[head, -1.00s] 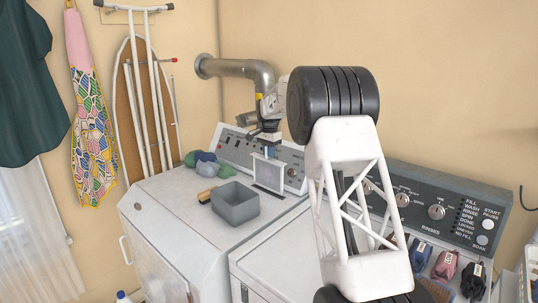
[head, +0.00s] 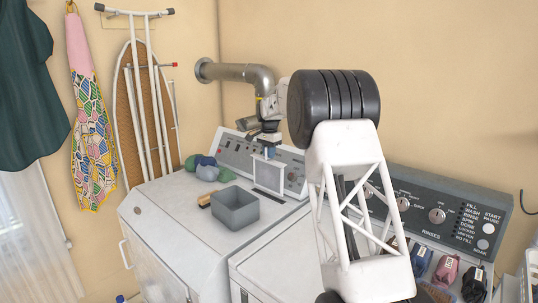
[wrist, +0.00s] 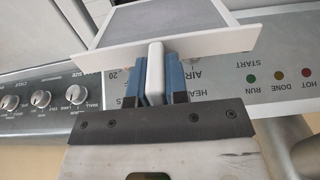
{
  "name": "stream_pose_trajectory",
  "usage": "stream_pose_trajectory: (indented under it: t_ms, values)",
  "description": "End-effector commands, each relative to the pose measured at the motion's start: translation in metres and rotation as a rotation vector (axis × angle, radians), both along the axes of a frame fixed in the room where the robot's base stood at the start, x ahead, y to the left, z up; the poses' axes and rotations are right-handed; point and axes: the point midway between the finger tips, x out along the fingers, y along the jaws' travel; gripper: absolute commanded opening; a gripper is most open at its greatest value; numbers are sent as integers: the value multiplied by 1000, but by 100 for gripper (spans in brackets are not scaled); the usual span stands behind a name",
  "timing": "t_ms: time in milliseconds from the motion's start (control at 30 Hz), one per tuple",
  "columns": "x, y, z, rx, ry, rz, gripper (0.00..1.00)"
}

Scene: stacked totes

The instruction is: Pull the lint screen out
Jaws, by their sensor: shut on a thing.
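The lint screen (head: 267,177) is a flat grey mesh panel in a white frame, standing upright above the top of the left machine (head: 165,215). It also shows in the wrist view (wrist: 185,22), with a white cross plate and a pale handle tab. My gripper (head: 266,153) is above it in the head view. In the wrist view its blue fingers (wrist: 156,86) are shut on the handle tab, one on each side. Whether the screen's lower edge is still inside its slot is hard to tell.
A grey open bin (head: 235,208) stands left of the screen, beside a brush (head: 205,200) and several coloured bundles (head: 200,166). The control panel (head: 240,152) stands close behind. A metal duct (head: 235,73) runs along the wall. The machine top's front left is clear.

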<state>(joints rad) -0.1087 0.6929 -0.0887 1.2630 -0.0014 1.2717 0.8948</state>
Motion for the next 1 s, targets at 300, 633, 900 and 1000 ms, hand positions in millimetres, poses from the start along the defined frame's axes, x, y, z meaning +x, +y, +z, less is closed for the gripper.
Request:
stream_pose_trajectory:
  t_ms: [300,633,900,1000]
  values:
    - [0,0,18,1,-1,0,0]
    - [0,0,34,0,-1,0,0]
    - [0,0,37,0,0,0,0]
    - [0,0,37,0,0,0,0]
